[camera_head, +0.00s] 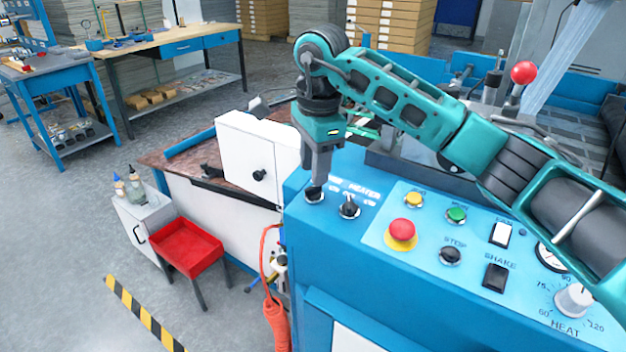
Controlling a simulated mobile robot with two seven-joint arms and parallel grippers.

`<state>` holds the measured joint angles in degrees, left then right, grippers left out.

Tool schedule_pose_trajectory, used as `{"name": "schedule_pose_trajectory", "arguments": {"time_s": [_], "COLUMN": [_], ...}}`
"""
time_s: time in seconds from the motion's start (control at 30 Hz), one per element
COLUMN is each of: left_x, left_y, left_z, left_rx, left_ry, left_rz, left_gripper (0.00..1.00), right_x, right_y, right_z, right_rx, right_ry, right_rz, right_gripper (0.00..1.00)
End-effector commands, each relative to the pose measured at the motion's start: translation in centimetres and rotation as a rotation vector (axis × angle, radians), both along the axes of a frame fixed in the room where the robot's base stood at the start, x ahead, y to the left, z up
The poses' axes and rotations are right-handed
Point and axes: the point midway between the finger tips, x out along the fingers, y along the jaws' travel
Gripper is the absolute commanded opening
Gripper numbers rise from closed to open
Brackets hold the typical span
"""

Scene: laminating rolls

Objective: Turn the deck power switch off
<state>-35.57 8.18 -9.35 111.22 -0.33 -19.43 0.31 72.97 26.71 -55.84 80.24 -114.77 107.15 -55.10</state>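My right gripper (316,184) reaches down from my teal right arm to the left end of the blue control panel (380,285). Its fingertips are right at a black rotary switch (314,196) on the panel's left corner. The fingers hide most of this switch and its label, so I cannot read whether it is the deck power switch or which way it points. I cannot tell whether the fingers grip it or only touch it. A second black rotary switch (349,208), by the HEATER lettering, stands just to the right. My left gripper is not in view.
A red emergency button (402,230), yellow button (413,199), green button (456,215), black STOP button (450,256), FAN rocker (501,234), SHAKE rocker (495,278) and HEAT dial (573,300) lie to the right. A white box (257,158) stands close left of the gripper.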

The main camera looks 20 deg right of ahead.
Motion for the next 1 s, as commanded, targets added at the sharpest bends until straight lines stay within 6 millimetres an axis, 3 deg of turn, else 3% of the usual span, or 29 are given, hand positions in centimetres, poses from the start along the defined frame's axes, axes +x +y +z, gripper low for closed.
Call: {"name": "schedule_pose_trajectory", "arguments": {"time_s": [0.1, 0.23, 0.63, 1.0], "left_x": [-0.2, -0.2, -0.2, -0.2], "left_y": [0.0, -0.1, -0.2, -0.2], "left_z": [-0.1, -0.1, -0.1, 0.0], "left_rx": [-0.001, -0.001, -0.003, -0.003], "left_ry": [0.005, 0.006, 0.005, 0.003], "left_rz": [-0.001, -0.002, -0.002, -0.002], "left_gripper": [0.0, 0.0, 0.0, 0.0], "right_x": [0.1, 0.3, 0.4, 0.4], "right_y": [0.1, 0.1, 0.1, 0.1], "right_z": [-2.0, -3.3, -3.9, -3.9], "right_rx": [0.002, 0.001, 0.001, 0.001], "right_ry": [0.003, 0.002, -0.001, 0.0], "right_rz": [0.0, 0.0, 0.0, 0.0], "right_gripper": [0.36, 0.36, 0.35, 0.0]}}
